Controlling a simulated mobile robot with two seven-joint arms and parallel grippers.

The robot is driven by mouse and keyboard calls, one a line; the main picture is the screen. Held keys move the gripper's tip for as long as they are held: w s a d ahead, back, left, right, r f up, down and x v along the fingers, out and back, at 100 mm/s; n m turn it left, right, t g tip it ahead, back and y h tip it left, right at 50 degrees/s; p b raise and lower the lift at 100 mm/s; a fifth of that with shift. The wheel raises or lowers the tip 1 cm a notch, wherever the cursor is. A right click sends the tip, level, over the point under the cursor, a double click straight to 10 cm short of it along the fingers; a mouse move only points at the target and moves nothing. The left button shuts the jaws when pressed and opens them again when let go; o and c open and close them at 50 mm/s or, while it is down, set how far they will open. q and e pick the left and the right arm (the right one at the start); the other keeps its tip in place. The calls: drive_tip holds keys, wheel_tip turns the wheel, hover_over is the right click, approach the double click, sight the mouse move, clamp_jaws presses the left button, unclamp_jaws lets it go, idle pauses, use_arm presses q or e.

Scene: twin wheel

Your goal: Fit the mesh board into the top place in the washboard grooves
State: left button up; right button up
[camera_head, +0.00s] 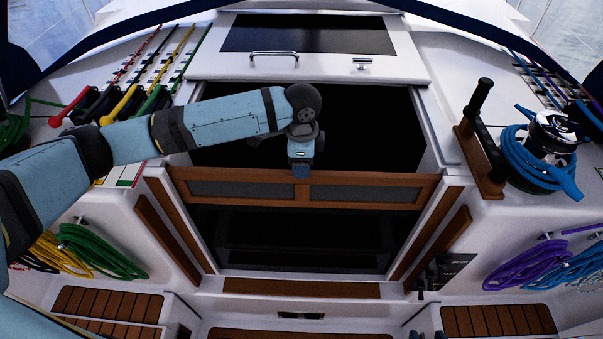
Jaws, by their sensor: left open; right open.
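The mesh board (345,193) has a brown wooden frame with two dark mesh panels. It spans the dark companionway opening roughly level, its right end slightly lower in the picture. Dark opening shows above and below it. Its ends overlap the white sides of the opening; I cannot tell whether they sit in the washboard grooves. My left gripper (301,174) is open and points down at the middle of the board's top rail. Its fingertips overlap the rail, and contact cannot be judged. My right gripper is not in view.
A white sliding hatch (400,68) with a metal handle (274,55) lies above the opening. A winch with blue rope (540,150) and its handle (480,100) stand at right. Rope clutches with coloured levers (120,103) are at left. Coiled ropes hang on both sides.

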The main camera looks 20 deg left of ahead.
use_arm(q)
wheel_tip(320, 180, up, 9)
drive_tip(key=shift+f+b, duration=0.15)
drive_tip(key=shift+b, duration=0.25)
drive_tip(key=s+d+f+n+t+h, duration=0.2)
drive_tip(key=s+d+f+n+h, duration=0.3)
drive_tip(key=s+f, duration=0.7)
drive_tip(key=s+a+f+n+t+y, duration=0.15)
drive_tip(key=s+a+n, duration=0.25)
drive_tip(key=s+a, duration=0.4)
drive_tip(key=s+a+f+n+y, duration=0.2)
drive_tip(key=s+a+n+y, duration=0.15)
drive_tip(key=s+a, duration=0.45)
drive_tip(key=w+d+f+t+h, duration=0.3)
drive_tip(key=d+f+t, duration=0.4)
drive_tip(key=f, duration=0.6)
drive_tip(key=shift+w+d+m, duration=0.15)
drive_tip(key=shift+d+m, duration=0.2)
drive_tip(key=shift+d, duration=0.15)
